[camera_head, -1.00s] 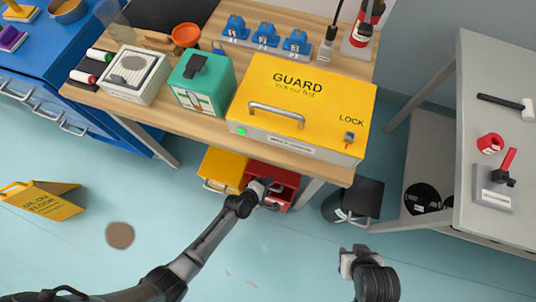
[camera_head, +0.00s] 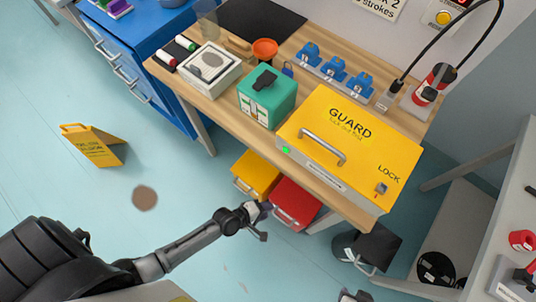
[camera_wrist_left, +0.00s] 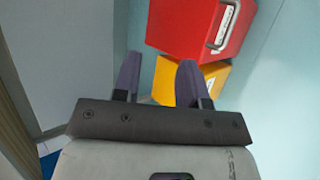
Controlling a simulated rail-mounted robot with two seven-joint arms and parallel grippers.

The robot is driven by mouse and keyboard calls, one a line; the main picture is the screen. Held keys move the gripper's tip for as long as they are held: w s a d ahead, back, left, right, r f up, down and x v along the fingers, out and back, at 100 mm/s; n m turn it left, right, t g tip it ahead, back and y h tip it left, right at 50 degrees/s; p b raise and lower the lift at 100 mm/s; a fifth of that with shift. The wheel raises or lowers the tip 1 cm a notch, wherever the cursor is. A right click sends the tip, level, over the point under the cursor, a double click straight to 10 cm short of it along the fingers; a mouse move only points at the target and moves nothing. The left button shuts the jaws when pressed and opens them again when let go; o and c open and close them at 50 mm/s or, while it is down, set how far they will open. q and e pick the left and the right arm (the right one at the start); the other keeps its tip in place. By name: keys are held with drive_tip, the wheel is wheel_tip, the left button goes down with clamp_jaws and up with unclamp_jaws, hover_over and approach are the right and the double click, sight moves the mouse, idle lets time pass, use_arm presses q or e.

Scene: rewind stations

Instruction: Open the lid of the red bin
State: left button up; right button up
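The red bin (camera_head: 297,198) is under the front edge of the workbench, with a handle low on its front. Its top shows as a plain red surface, so the lid looks down. It also shows in the left wrist view (camera_wrist_left: 190,28), with a handle and a white label. My left gripper (camera_head: 265,212) is just left of the red bin's front, near the handle; I cannot tell whether it touches. In the wrist view its two fingers (camera_wrist_left: 157,82) are apart with nothing between them. My right gripper (camera_head: 355,296) is cut off at the bottom edge.
A yellow bin (camera_head: 256,173) stands directly left of the red bin. The workbench (camera_head: 222,108) overhangs both, carrying a yellow guard box (camera_head: 350,150). A black bin (camera_head: 375,243) is to the right. A yellow floor sign (camera_head: 95,147) and brown spot (camera_head: 145,198) are on the open floor.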

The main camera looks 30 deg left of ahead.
idle(0.6)
use_arm(q)
drive_tip(key=s+m+g, duration=0.5)
drive_tip(key=m+g, duration=0.1)
drive_tip(key=m, duration=0.6)
drive_tip(key=s+a+r+m+t+y, duration=0.1)
drive_tip(key=a+r+m+y, duration=0.3)
drive_tip(key=r, duration=0.6)
drive_tip(key=a+r+m+y, duration=0.15)
drive_tip(key=a+r, duration=0.35)
drive_tip(key=r, duration=0.5)
drive_tip(key=s+f, duration=0.1)
drive_tip(key=s, duration=0.4)
wheel_tip(320, 180, up, 38)
drive_tip(key=w+p, duration=0.1)
drive_tip(key=p, duration=3.7)
drive_tip(key=shift+a+r+n, duration=0.15)
drive_tip(key=shift+a+n, duration=0.25)
drive_tip(key=shift+n, duration=0.05)
drive_tip(key=shift+w, duration=0.1)
